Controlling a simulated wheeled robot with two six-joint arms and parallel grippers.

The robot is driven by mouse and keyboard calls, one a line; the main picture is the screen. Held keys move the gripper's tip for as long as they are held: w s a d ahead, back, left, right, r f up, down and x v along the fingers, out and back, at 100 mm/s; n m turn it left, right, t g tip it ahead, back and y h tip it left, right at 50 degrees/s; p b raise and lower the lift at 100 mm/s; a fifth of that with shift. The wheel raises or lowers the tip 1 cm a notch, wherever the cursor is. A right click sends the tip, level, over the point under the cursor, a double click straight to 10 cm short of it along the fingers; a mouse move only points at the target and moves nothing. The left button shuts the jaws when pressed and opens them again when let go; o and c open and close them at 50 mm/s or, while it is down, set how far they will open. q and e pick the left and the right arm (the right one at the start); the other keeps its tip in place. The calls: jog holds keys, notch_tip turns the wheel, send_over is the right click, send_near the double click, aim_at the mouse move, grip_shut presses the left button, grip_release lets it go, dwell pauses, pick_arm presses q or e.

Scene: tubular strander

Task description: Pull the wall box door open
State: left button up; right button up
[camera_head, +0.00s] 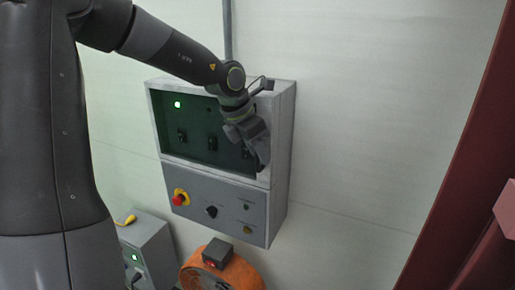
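The grey wall box (283,150) is mounted on the pale wall. Its upper front is a dark green, window-like door area (170,130) in a light frame, with a lit green lamp and dark switches showing there. The door looks flush with the box. My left arm reaches in from the upper left. My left gripper (260,160) is at the right side of the door, over its right frame edge, pointing down. The gripper and wrist hide that edge and any handle there. I cannot tell whether the fingers touch or grasp anything. My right gripper is out of view.
Below the door, a lower panel (227,209) carries a red emergency button (179,199) and a black knob (211,211). An orange round object (195,277) and a small grey box (147,247) stand below. A dark red structure (460,160) is at right. Bare wall lies between.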

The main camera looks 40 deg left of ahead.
pick_arm(q)
jog(key=shift+f, duration=0.2)
grip_shut()
jog(key=shift+s, duration=0.1)
dwell(0.4)
